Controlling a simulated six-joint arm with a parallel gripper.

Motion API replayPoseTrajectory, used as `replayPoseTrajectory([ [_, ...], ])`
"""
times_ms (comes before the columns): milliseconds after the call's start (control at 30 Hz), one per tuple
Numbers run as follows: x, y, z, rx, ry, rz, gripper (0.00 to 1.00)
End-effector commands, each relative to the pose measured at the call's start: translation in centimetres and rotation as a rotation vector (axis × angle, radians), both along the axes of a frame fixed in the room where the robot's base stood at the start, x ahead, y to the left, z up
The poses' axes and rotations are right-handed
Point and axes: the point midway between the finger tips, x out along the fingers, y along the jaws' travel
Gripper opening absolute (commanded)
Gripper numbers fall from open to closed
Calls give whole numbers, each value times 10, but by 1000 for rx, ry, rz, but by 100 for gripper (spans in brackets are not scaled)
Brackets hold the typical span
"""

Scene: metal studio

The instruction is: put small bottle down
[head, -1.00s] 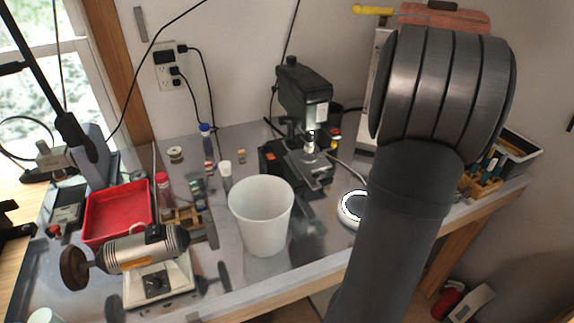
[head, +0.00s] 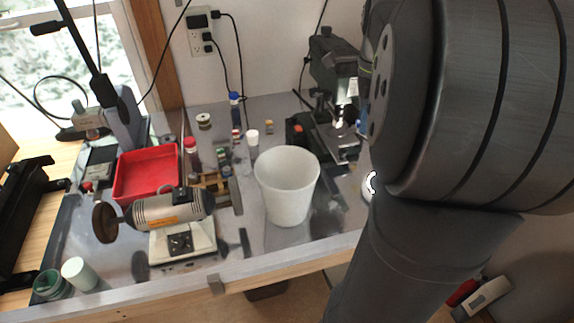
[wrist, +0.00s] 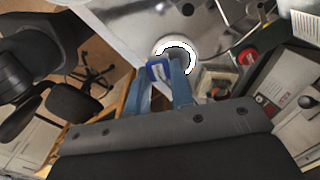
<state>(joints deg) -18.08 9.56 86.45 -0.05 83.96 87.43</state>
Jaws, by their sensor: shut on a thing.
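The small bottle (wrist: 159,70), with blue and white showing, is between the blue fingers of my gripper (wrist: 163,78) in the wrist view. My gripper is shut on it, above the bench beside a bright white ring (wrist: 172,43). Most of the bottle's body is hidden by the fingers, and I cannot tell whether it is upright. In the head view my arm hides the bottle and most of the gripper. Part of the white ring (head: 369,186) shows at the arm's left edge.
A white bucket (head: 287,190) stands mid-bench, with a drill press (head: 335,80) behind it. A grinder (head: 170,213), a red tray (head: 146,174) and several small bottles stand to the left. In the wrist view, bare metal bench (wrist: 205,25) lies around the ring, and the bench edge is near.

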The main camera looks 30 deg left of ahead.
Motion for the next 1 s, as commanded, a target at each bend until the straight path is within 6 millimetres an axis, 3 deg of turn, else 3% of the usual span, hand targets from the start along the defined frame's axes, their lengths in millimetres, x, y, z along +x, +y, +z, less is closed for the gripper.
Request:
replayPoseTrajectory([
  [500,-75,40,10,1,-1,-608,0],
  [833,-93,52,6,-1,0,-750,0],
  [1000,-100,84,-13,-2,2,-748,0],
])
